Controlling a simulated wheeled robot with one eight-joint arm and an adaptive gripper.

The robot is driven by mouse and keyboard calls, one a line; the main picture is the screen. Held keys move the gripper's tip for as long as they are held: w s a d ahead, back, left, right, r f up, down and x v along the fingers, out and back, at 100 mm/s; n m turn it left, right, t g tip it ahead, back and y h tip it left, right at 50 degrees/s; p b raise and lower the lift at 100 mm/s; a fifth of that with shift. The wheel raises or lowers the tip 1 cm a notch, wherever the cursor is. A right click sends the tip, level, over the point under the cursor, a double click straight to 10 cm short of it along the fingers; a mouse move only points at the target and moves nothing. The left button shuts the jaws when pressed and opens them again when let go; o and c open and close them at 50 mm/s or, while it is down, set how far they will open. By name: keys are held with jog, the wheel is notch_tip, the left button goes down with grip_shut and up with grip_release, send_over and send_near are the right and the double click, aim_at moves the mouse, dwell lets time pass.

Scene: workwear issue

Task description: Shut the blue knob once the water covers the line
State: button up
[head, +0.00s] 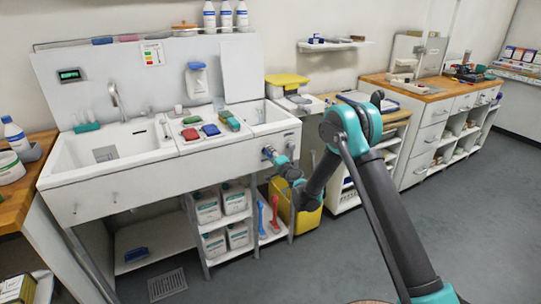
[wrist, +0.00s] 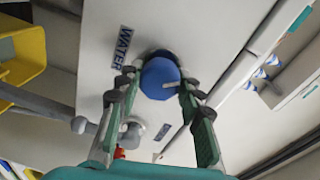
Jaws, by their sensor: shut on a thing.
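The blue knob (wrist: 158,73) sits on the white front panel beside a label reading WATER (wrist: 122,47); a pale mark shows on its edge. My gripper (wrist: 156,88) has one green finger on each side of the knob and is shut on it. In the head view the knob (head: 267,151) is on the sink unit's front, below the small right basin (head: 268,119), with my gripper (head: 275,157) at it. Most of that basin's inside is hidden by its rim. I cannot make out a water level or a line in either view.
A large sink basin (head: 70,158) is on the left. White canisters (head: 207,208) and a yellow bin (head: 308,219) stand below. A grey pipe (wrist: 50,109) runs near my fingers. The grey floor at right is clear.

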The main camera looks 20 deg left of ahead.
jog(key=m, duration=0.3)
jog(key=shift+d+m, duration=0.1)
jog(key=shift+m, duration=0.2)
jog(key=shift+f+m+g, duration=0.1)
jog(key=shift+m+g, duration=0.2)
jog(key=shift+m, duration=1.4)
jog(key=o, duration=1.2)
jog(key=shift+c, duration=0.2)
jog(key=f+v, duration=0.1)
jog(key=v, duration=1.1)
jog(key=shift+r, duration=0.5)
jog(key=shift+w, duration=0.1)
